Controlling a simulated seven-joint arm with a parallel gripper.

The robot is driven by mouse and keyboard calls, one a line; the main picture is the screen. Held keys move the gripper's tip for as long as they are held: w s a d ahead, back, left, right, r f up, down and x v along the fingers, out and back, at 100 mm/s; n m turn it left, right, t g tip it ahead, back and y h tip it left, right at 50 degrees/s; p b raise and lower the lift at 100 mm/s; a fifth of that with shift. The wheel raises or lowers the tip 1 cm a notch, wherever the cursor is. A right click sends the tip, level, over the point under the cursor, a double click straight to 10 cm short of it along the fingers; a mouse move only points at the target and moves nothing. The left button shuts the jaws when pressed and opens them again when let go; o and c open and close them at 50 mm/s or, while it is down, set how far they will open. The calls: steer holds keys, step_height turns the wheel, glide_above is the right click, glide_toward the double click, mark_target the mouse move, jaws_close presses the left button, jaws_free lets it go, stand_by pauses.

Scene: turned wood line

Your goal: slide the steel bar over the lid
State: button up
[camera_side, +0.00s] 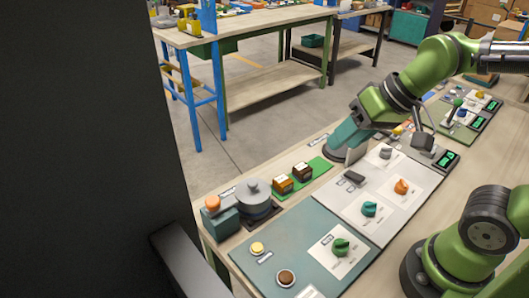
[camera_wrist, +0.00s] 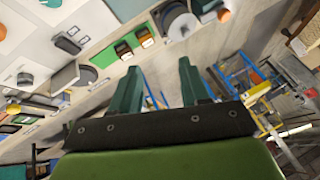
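A round grey lid (camera_side: 253,196) with a small raised top sits at the left of the bench, on a dark base. Beside it, on its left, is a blue-grey block (camera_side: 220,222) with an orange knob (camera_side: 212,203). The lid (camera_wrist: 181,25) and the orange knob (camera_wrist: 224,15) also show at the top of the wrist view. I cannot make out a separate steel bar with certainty; it may be part of the block by the lid. My gripper (camera_side: 345,141) is right of and behind the lid, clear of it. In the wrist view its teal fingers (camera_wrist: 160,82) stand apart with nothing between them.
A green mat (camera_side: 316,167) with two small brown blocks (camera_side: 282,184) (camera_side: 302,172) lies between my gripper and the lid. White panels with coloured knobs (camera_side: 370,208) and a teal panel (camera_side: 297,250) lie in front. A dark post (camera_side: 80,150) fills the left.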

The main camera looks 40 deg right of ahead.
steer(key=shift+o, duration=1.1)
steer(key=w+a+r+n+g, duration=0.1)
steer(key=w+a+n+g, duration=0.1)
steer(key=w+a, duration=0.7)
steer(key=shift+w+a+g, duration=0.35)
steer(key=shift+w+g, duration=0.2)
steer(key=shift+g, duration=0.15)
steer(key=m+g+h, duration=0.1)
steer(key=g+h, duration=0.1)
steer(key=h, duration=0.1)
glide_above(213, 200)
step_height(213, 200, down, 15)
steer(key=shift+f, duration=0.2)
steer(key=shift+c, duration=0.3)
